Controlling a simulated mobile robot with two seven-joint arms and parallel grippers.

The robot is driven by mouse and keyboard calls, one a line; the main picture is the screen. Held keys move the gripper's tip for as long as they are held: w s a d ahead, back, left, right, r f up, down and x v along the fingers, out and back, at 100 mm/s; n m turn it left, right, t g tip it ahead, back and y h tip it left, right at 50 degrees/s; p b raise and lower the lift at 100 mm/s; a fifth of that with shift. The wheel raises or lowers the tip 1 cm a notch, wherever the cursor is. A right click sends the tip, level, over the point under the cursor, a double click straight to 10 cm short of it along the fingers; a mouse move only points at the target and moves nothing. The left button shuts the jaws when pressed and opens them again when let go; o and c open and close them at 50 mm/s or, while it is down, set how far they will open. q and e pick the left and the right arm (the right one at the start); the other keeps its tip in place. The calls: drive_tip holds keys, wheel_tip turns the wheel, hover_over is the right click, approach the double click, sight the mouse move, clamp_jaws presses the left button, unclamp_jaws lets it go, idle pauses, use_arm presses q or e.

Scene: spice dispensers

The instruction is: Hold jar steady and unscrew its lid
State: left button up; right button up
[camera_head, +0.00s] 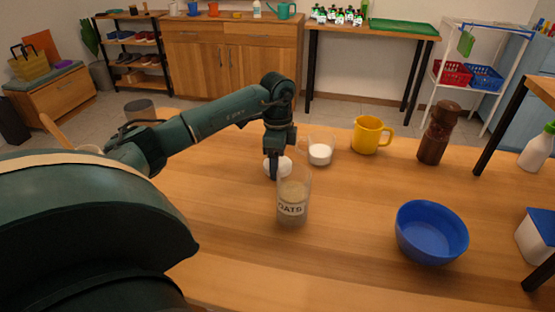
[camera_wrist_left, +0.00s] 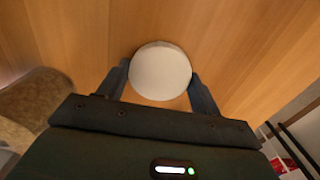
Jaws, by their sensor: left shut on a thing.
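A clear glass jar labelled OATS (camera_head: 291,208) stands upright on the wooden table with brownish contents, and no lid shows on its top. A brownish rounded shape (camera_wrist_left: 35,105) at the left of the left wrist view looks like its contents. My left gripper (camera_head: 278,162) is just behind the jar, low over the table. Its two fingers are shut on a white round lid (camera_wrist_left: 160,71), one finger on each side. The lid also shows in the head view (camera_head: 284,168), partly behind a finger. I cannot tell whether it touches the table. My right gripper is not in view.
A glass with white contents (camera_head: 320,153) stands just right of my left gripper. A yellow mug (camera_head: 368,137) and a brown grinder (camera_head: 437,135) stand farther right. A blue bowl (camera_head: 431,232) is at the front right. The table between jar and bowl is clear.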

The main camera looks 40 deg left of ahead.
use_arm(q)
drive_tip(key=o, duration=1.1)
drive_tip(key=shift+f, duration=0.1)
drive_tip(key=shift+r+p, duration=0.65)
drive_tip(key=shift+r, duration=5.5)
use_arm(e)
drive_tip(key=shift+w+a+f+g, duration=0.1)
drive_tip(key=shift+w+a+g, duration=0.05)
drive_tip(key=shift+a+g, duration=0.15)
use_arm(q)
drive_tip(key=shift+r, duration=0.1)
